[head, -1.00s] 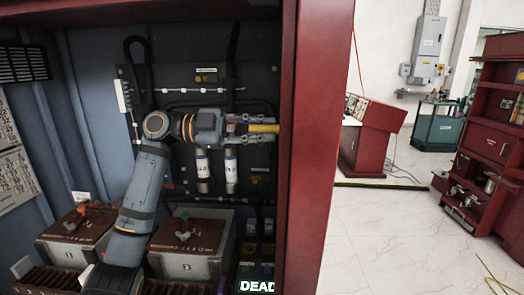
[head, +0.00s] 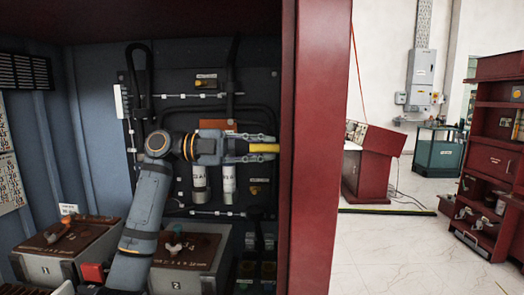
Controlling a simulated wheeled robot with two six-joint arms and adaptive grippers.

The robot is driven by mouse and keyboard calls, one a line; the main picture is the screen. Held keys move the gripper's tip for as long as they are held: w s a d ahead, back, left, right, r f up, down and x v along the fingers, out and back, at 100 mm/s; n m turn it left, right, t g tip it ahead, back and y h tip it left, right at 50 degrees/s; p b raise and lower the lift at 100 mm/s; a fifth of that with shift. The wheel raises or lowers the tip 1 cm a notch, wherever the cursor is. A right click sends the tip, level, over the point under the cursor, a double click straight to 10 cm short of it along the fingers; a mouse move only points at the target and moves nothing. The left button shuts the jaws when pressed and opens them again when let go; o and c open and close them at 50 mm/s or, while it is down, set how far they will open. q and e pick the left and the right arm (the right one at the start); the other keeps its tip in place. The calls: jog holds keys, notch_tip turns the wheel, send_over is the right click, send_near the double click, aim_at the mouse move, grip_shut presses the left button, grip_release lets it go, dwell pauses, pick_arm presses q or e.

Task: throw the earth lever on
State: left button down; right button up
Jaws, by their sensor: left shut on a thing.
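My left gripper (head: 262,147) reaches in from the left across the open cabinet, pointing right. Its fingers are shut on a yellow bar (head: 264,148), which lies level between them near the cabinet's red right post. I cannot tell for sure whether this bar is the earth lever's handle; no label on it is readable. Whatever it joins is hidden by the gripper and the post. An orange-red plate (head: 216,124) shows just above the gripper. My right gripper is out of view.
Two white cylinders (head: 229,180) (head: 199,181) hang just below the gripper. Brown-topped boxes (head: 70,237) (head: 190,240) stand at the bottom. The red post (head: 318,150) closes off the right. Beyond it are open floor and a red console (head: 372,165).

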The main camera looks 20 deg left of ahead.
pick_arm(q)
jog(key=shift+f, duration=0.15)
jog(key=c, duration=1.2)
grip_release()
jog(key=shift+w+a, duration=0.1)
jog(key=shift+w, duration=0.05)
jog(key=v, duration=1.2)
